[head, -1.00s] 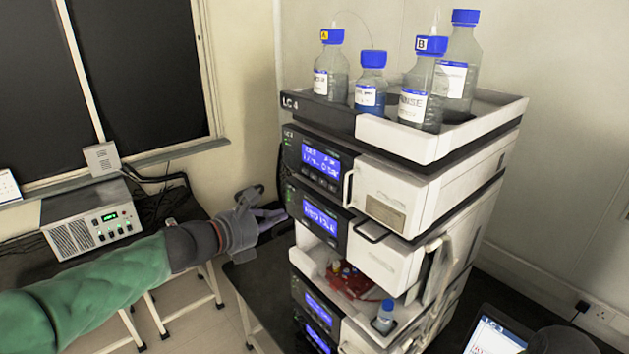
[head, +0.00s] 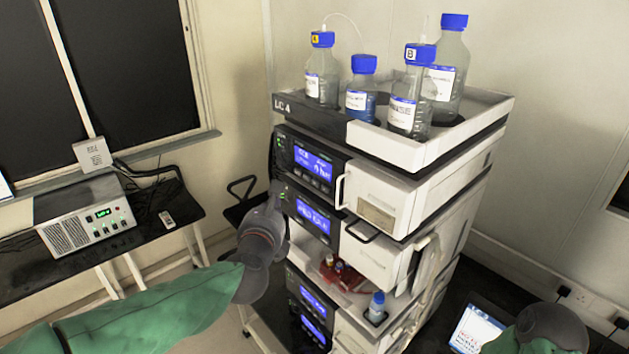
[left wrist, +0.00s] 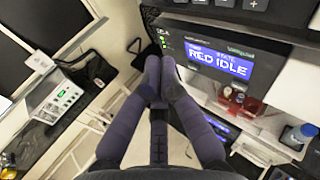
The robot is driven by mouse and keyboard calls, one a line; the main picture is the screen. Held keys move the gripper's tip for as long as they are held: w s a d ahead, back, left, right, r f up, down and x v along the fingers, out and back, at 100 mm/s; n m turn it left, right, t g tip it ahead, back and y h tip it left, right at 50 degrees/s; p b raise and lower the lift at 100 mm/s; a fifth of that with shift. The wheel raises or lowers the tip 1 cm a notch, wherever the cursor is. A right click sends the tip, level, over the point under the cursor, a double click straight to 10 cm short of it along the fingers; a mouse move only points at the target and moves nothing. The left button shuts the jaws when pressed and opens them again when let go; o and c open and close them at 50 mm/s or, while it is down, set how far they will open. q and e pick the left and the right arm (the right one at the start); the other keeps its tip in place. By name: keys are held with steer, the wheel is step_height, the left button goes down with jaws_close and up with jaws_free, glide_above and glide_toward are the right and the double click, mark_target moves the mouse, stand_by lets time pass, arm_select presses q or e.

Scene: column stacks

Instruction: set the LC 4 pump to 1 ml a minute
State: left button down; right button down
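The LC 4 stack (head: 315,118) stands at the centre of the head view, its name on the top tray's front. The upper module has a lit blue screen (head: 313,163) with a row of small keys (head: 311,182) below; its text is too small to read surely. The module below has another blue screen (head: 313,215), reading "RED IDLE" in the left wrist view (left wrist: 218,62). My left gripper (left wrist: 160,75) has its fingertips together, nothing seen between them, near this lower module's left front edge. Contact cannot be told.
Blue-capped bottles (head: 408,105) stand in the top tray. Lower down are an open bay with red items (head: 342,274) and a small blue-capped bottle (head: 377,307). A grey box (head: 88,220) sits on the left bench.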

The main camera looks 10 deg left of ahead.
mark_target(316, 183)
arm_select(q)
steer(key=shift+r, duration=0.1)
stand_by(0.3)
steer(key=w+d+p, duration=0.3)
steer(key=w+d, duration=0.2)
steer(key=w, duration=0.2)
steer(key=shift+d, duration=0.25)
stand_by(0.6)
steer(key=shift+d, duration=0.1)
stand_by(0.9)
steer(key=shift+w+d+b, duration=0.1)
steer(key=shift+w+b, duration=0.1)
steer(key=shift+b, duration=0.2)
steer(key=shift+w, duration=0.1)
